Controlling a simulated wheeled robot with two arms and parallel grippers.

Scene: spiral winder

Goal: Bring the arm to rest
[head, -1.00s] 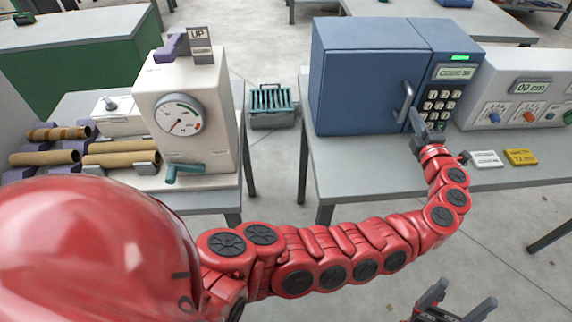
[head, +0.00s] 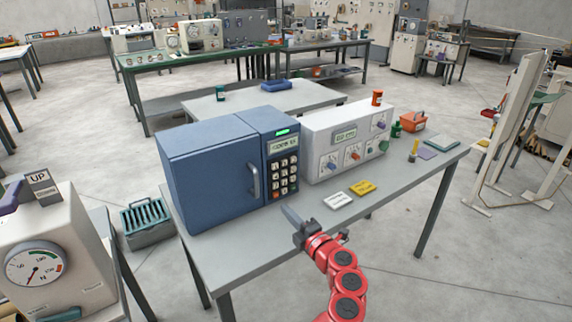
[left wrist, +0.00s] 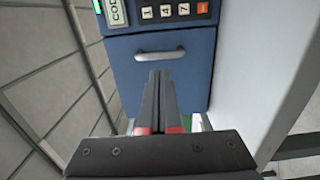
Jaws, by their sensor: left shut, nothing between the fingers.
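My red left arm (head: 345,278) comes in from the bottom of the head view. Its dark left gripper (head: 287,210) is shut and empty. It is over the front of the grey table, just in front of the blue cabinet (head: 205,165) and below its keypad (head: 286,178). In the left wrist view the closed fingers (left wrist: 160,78) point at the cabinet's blue face (left wrist: 195,78) and handle (left wrist: 160,54), with a gap that I cannot judge. My right gripper is not in view.
A white console (head: 345,140) stands right of the cabinet. A white card (head: 338,200) and a yellow card (head: 362,187) lie on the grey table (head: 400,205). A gauge machine (head: 55,255) is at the left, with a teal crate (head: 146,220) on the floor between.

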